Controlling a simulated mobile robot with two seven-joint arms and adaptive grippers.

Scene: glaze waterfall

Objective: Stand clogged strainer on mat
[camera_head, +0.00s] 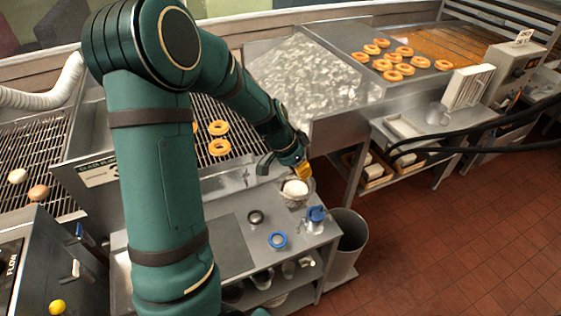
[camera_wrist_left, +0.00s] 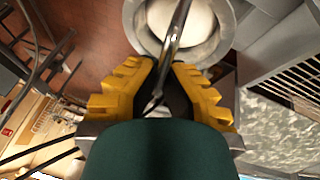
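The strainer (camera_head: 293,203) is a grey bowl with a white mass (camera_head: 295,188) in it, at the right back corner of the steel table in the head view. In the left wrist view its round rim (camera_wrist_left: 222,40) shows at the top, with its metal handle running between the yellow fingers. My left gripper (camera_head: 302,167) is at the strainer's back edge, its fingers (camera_wrist_left: 163,72) closed about the handle. A dark grey flat area, seemingly the mat (camera_head: 233,250), lies on the table, partly hidden by my left arm. My right gripper is out of view.
A dark ring (camera_head: 256,217), a blue ring (camera_head: 278,240) and a blue-topped item (camera_head: 316,214) stand on the steel table (camera_head: 297,252). A grey bin (camera_head: 350,240) stands right of it. Doughnuts (camera_head: 219,147) lie on the rack behind. The dark area's visible part is bare.

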